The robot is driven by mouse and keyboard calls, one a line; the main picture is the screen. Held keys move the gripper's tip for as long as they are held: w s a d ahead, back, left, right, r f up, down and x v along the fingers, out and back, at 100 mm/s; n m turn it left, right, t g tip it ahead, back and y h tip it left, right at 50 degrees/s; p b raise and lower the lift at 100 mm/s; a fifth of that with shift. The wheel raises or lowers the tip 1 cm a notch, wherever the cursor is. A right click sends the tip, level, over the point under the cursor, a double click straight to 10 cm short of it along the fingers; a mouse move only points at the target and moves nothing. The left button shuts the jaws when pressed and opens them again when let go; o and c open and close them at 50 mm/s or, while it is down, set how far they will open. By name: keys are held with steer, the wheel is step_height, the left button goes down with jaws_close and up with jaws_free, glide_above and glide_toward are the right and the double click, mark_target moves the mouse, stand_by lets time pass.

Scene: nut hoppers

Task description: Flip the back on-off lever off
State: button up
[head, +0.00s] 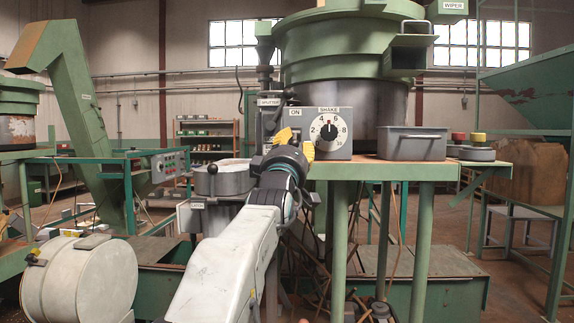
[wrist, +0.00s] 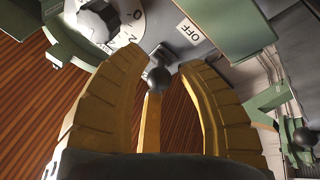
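My gripper (head: 290,142) is raised in front of the grey control panel (head: 364,116) in the head view. The panel has an ON label (head: 294,112) and hides its lever behind my gripper there. In the wrist view a lever with a dark ball knob (wrist: 158,79) comes out of the panel, close to an OFF label (wrist: 188,31). The yellow fingers (wrist: 160,95) are open and spread on both sides of the knob, with a third finger behind it. I cannot tell whether any finger touches the knob, or which way the lever is set.
A SHAKE dial (head: 328,131) is beside my gripper; it also shows in the wrist view (wrist: 98,22). A grey box (head: 412,144) stands on the green bench right of the panel. Another dark ball knob (head: 213,169) is lower left; a similar one shows at the wrist view's right (wrist: 303,137).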

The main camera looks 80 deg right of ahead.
steer(key=v, duration=0.9)
steer(key=shift+a, duration=0.25)
steer(key=shift+f, duration=0.1)
stand_by(0.5)
